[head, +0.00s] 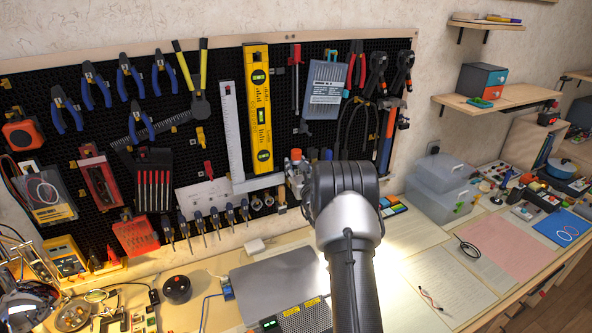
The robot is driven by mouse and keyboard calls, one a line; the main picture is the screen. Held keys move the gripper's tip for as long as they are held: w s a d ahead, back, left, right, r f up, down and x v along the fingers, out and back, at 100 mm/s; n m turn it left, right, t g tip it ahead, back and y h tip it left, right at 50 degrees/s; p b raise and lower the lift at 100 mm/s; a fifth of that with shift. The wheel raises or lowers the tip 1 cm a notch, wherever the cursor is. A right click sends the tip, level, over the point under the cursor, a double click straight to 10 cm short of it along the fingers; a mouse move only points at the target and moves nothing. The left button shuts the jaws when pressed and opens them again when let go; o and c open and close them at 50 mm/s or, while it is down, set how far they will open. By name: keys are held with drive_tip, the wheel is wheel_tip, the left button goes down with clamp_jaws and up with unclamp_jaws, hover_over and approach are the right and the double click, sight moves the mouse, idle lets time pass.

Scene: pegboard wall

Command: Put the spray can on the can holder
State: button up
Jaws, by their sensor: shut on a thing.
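My gripper (297,172) is in front of the lower middle of the pegboard, just right of the white metal square. Only part of it shows past my dark wrist. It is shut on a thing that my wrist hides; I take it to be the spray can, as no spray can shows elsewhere. I cannot make out the can holder; it may be behind my arm. I cannot tell how far the gripper is from the board.
The pegboard (225,105) is full of tools. A yellow level (258,110) and a white square (231,125) hang left of my gripper; pliers and clamps (376,72) hang above right. A grey laptop (272,287) lies below. Clear boxes (440,190) stand at right.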

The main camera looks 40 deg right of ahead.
drive_tip(key=shift+w+f, duration=0.1)
drive_tip(key=shift+w, duration=0.05)
drive_tip(key=shift+f, duration=0.15)
drive_tip(key=o, duration=1.3)
drive_tip(key=shift+c, duration=0.2)
